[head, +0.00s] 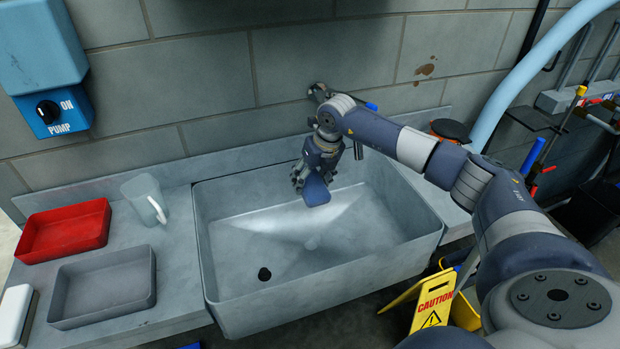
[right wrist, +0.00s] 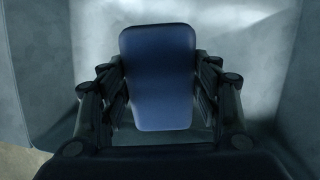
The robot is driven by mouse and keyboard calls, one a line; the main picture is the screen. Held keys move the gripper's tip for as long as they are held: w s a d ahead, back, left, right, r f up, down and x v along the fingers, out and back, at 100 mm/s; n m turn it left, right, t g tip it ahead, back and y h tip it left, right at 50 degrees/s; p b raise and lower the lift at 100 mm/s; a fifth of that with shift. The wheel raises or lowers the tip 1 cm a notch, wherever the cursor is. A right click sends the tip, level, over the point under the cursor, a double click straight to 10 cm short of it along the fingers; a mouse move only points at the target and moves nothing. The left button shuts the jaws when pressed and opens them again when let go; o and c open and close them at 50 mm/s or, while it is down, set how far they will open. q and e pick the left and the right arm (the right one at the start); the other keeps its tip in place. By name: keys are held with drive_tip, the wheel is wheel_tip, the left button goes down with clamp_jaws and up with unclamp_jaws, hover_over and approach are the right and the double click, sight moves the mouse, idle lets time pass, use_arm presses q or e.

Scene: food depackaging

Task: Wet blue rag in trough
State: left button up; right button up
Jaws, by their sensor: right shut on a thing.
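The blue rag (head: 316,190) is a small blue pad with rounded corners. My right gripper (head: 309,180) is shut on it and holds it over the back part of the grey trough (head: 262,300). In the right wrist view the rag (right wrist: 159,80) sits between the two fingers of the gripper (right wrist: 160,92), with the pale trough floor behind it. A tap (head: 357,148) on the back wall is partly hidden behind my right arm. I cannot tell whether water is running or whether the rag is wet. My left gripper is not in view.
A red tray (head: 62,232), a grey tray (head: 102,288) and a clear jug (head: 146,199) stand on the counter left of the trough. A blue pump switch (head: 55,108) is on the wall. A yellow caution sign (head: 434,302) stands right of the trough. The trough floor is clear around its drain.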

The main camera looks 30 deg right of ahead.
drive_tip(key=shift+f+b, duration=7.55)
drive_tip(key=shift+f, duration=3.5)
drive_tip(key=shift+r+p, duration=7.5)
drive_tip(key=shift+r, duration=3.55)
